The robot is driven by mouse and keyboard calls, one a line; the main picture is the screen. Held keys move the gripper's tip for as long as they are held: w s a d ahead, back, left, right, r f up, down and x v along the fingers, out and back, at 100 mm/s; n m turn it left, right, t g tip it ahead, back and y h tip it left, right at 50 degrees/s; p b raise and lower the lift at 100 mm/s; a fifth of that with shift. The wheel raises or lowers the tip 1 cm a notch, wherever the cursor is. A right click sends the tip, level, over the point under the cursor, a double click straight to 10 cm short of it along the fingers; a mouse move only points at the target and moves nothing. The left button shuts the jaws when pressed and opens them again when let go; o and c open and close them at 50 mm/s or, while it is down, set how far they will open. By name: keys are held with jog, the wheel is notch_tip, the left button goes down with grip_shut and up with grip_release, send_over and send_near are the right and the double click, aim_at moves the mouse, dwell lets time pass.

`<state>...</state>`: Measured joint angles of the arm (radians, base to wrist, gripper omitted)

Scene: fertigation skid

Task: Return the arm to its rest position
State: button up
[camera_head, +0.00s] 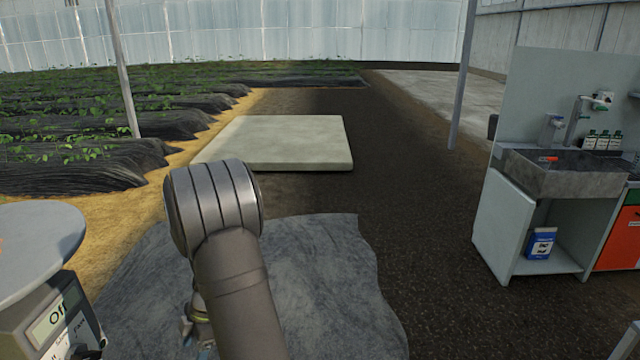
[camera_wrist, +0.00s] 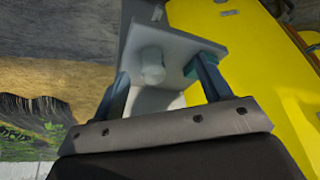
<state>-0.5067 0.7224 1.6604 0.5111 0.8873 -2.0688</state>
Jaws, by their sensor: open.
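My arm rises from the bottom of the head view, its thick grey joint bent above the grey ground sheet. My gripper (camera_wrist: 163,67) shows in the wrist view with its two dark blue-grey fingers spread apart, so it is open. A pale grey bracket with a rounded white knob (camera_wrist: 152,66) shows between and beyond the fingers. I cannot tell whether the fingers touch it. In the head view the gripper is not clear; a small metallic part shows beside the arm's lower left and I cannot tell what it is.
A yellow surface (camera_wrist: 259,70) lies close at the right of the wrist view. A round grey table (camera_head: 38,245) and a box reading "Off" (camera_head: 52,318) stand at left. A sink bench (camera_head: 565,178) stands at right. A pale slab (camera_head: 285,140) lies ahead; dark ground beyond is clear.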

jog(key=w+d+m+t, duration=0.3)
jog(key=w+d+m, duration=0.3)
jog(key=d+m, duration=0.35)
jog(key=w+d+m+t, duration=0.3)
jog(key=w+d+m, duration=0.3)
jog(key=d+m, duration=0.3)
jog(key=w+d+r+m+t+h, duration=0.1)
jog(key=w+d+r+m+h, duration=0.1)
jog(key=w+d+r+m, duration=0.1)
jog(key=shift+w+d+r, duration=0.3)
jog(key=shift+w+r, duration=0.5)
jog(key=shift+w, duration=0.4)
